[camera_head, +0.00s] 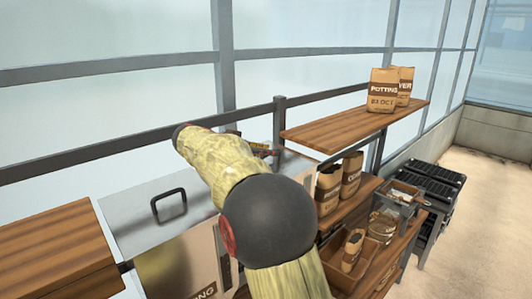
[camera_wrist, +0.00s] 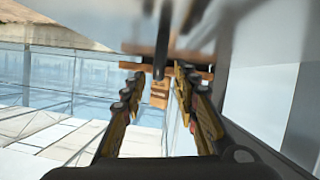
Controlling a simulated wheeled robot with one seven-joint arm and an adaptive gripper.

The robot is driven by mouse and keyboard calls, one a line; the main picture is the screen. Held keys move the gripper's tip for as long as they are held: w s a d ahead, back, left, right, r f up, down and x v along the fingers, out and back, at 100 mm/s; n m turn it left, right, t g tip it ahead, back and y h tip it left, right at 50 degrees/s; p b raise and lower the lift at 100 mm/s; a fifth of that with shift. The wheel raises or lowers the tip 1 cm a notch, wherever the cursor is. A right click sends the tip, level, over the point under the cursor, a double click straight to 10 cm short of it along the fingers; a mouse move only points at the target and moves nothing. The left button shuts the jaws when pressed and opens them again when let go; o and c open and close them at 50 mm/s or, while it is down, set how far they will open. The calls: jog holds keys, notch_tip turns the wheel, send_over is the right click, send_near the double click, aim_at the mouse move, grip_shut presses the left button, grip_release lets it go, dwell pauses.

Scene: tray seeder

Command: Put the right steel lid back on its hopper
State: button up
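A steel lid (camera_head: 140,214) with a black handle (camera_head: 168,205) lies flat on the left hopper in the head view. Right of my arm, part of another grey steel surface (camera_head: 292,165) shows, which may be the right lid; my arm hides most of it. My gripper (camera_head: 262,150) is beyond the arm's end, mostly hidden. In the wrist view my gripper (camera_wrist: 158,100) is open, its fingers apart. A dark upright bar (camera_wrist: 163,45), likely a lid handle, stands between or just beyond the fingertips, below a blurred grey surface (camera_wrist: 215,35). I see no clear contact.
A wooden shelf (camera_head: 350,122) with potting bags (camera_head: 383,90) stands at the right. A wooden top (camera_head: 50,240) is at the left. The floor at far right is clear.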

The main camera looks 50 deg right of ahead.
jog(key=v, duration=1.2)
